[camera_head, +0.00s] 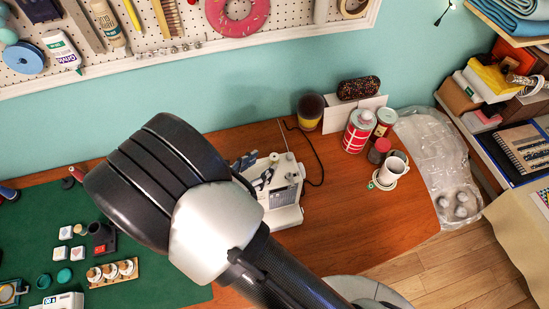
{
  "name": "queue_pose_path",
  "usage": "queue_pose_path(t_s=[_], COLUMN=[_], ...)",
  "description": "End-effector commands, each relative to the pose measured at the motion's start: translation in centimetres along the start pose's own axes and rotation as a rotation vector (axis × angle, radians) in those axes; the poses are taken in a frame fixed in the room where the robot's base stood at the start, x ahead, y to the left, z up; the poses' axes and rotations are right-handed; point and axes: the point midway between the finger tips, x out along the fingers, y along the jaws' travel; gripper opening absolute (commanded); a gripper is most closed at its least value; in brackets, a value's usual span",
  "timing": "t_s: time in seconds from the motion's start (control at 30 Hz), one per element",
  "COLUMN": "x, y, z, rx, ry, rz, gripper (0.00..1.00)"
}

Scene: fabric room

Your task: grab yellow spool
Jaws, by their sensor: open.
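I cannot make out a clear yellow spool. A round, dark-topped thing with a yellow lower part (310,111) stands at the back of the wooden table (350,225), against the wall; I cannot tell whether it is a spool or a jar. My arm, a black and silver joint and a dark tube, crosses the middle of the view and hides part of the table. My gripper and its fingertips do not show.
A white sewing machine (287,196) stands partly behind my arm. Right of it are a red-and-white can (357,131), a white mug (393,170) and a plastic bag (432,150). A green mat (40,225) with small items lies left. Bare wood lies front right.

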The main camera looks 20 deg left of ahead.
Motion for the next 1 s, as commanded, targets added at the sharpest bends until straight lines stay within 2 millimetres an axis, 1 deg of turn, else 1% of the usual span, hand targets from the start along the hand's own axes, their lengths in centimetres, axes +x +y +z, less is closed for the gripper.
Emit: queue_pose_path(t_s=[0.03, 0.17, 0.23, 0.4, 0.53, 0.8, 1.0], x=[0.5, 1.2, 1.9, 4.5, 5.8, 6.1, 6.1], y=[0.0, 0.0, -0.1, 0.0, 0.0, 0.1, 0.1], z=[0.0, -0.1, -0.2, -0.7, -0.6, -0.6, -0.6], rx=[0.0, 0.0, -0.001, 0.0, 0.001, 0.0, 0.0], ry=[0.0, 0.001, 0.001, 0.0, 0.0, 0.0, 0.0], rz=[-0.001, -0.001, -0.003, -0.004, -0.002, 0.0, 0.0], gripper=[0.46, 0.46, 0.46, 0.46, 0.46, 0.46, 0.34])
